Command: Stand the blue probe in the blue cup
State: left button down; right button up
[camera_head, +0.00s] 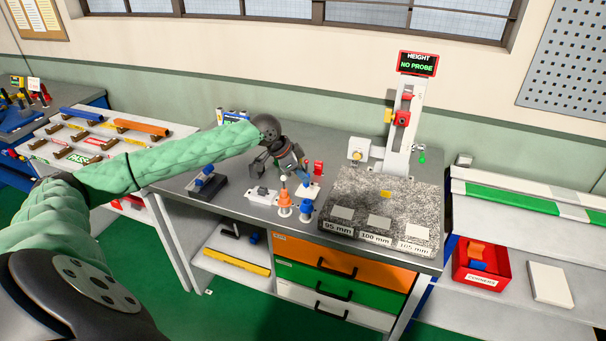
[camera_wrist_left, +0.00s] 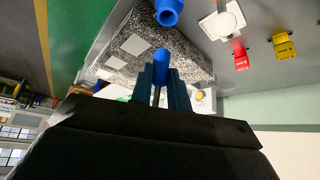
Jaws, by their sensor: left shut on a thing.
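The blue probe (camera_wrist_left: 161,62) is between the fingers of my left gripper (camera_wrist_left: 162,85) in the wrist view, with its blue end pointing away from the gripper. In the head view my left gripper (camera_head: 304,178) is above the grey bench, behind the cups, and the probe is hard to make out there. The blue cup (camera_head: 306,210) stands on the bench in front of and below the gripper. It also shows at the top of the wrist view (camera_wrist_left: 168,12), apart from the probe. My right gripper is not in view.
An orange cup (camera_head: 284,208) stands left of the blue cup. A white square-based holder (camera_head: 311,193) is behind it. A speckled stone plate (camera_head: 350,190) with labelled blocks lies to the right, below a height stand (camera_head: 399,140) whose red-framed display (camera_head: 418,64) reads NO PROBE.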

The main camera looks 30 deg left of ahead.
aim_at(303, 202)
pick_arm(q)
jog(key=shift+w+d, duration=0.25)
jog(key=shift+d, duration=0.05)
notch_tip(303, 202, down, 3)
jog(key=shift+s+a+r+p, duration=0.15)
jog(key=shift+p, duration=0.2)
jog(key=shift+f, duration=1.1)
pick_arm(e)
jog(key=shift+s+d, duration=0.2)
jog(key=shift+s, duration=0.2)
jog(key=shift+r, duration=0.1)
